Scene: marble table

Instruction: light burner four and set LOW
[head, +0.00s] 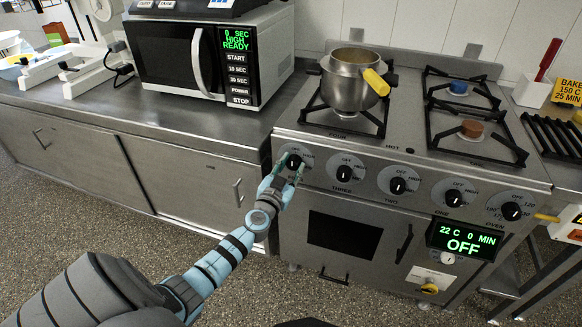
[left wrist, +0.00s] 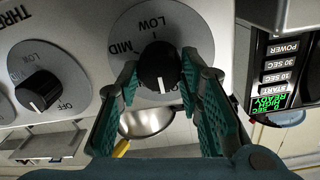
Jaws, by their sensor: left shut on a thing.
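The burner four knob (head: 293,161) is a black knob on a round grey dial at the left end of the stove's front panel. My left gripper (head: 289,171) reaches it from below and is shut on it. In the left wrist view the toothed green fingers stand on both sides of the knob (left wrist: 158,66). A white mark shows on the knob's lower edge, away from the printed LOW and MID. My right gripper is not in view.
The knob for burner three (head: 344,174) is just to the right, with more knobs beyond it. A microwave (head: 205,55) stands on the counter to the left. The oven display (head: 463,241) reads OFF. The pot's yellow handle (head: 376,82) points to the front right.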

